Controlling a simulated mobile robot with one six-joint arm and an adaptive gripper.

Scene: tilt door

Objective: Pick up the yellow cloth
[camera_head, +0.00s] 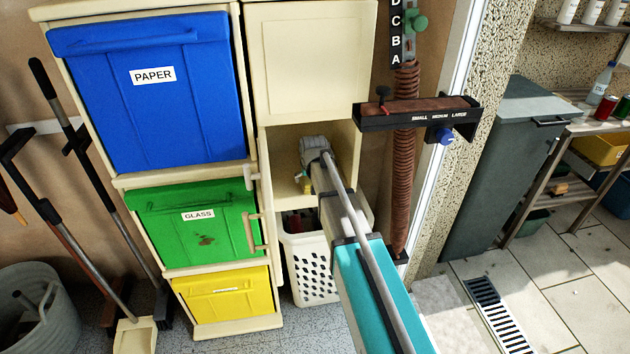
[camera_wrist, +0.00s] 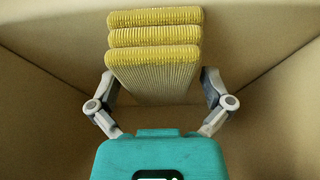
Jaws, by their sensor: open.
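The yellow cloth (camera_wrist: 155,55) is a ribbed stack of folded layers standing in front of my gripper (camera_wrist: 158,80) in the wrist view. My gripper is open, with one finger on each side of the cloth's lower part. I cannot tell whether either finger touches it. In the head view, a small yellow patch (camera_head: 281,188), likely the cloth, shows low in the open cubby. My arm reaches into that cubby and hides much of it; the fingers cannot be made out there.
The cubby's beige walls (camera_wrist: 270,40) close in around the cloth. Below the cubby is a white perforated basket (camera_head: 308,268). Blue PAPER (camera_head: 150,110), green GLASS (camera_head: 190,235) and yellow (camera_head: 228,295) bins stand to the left. A brown hose (camera_head: 404,170) hangs to the right.

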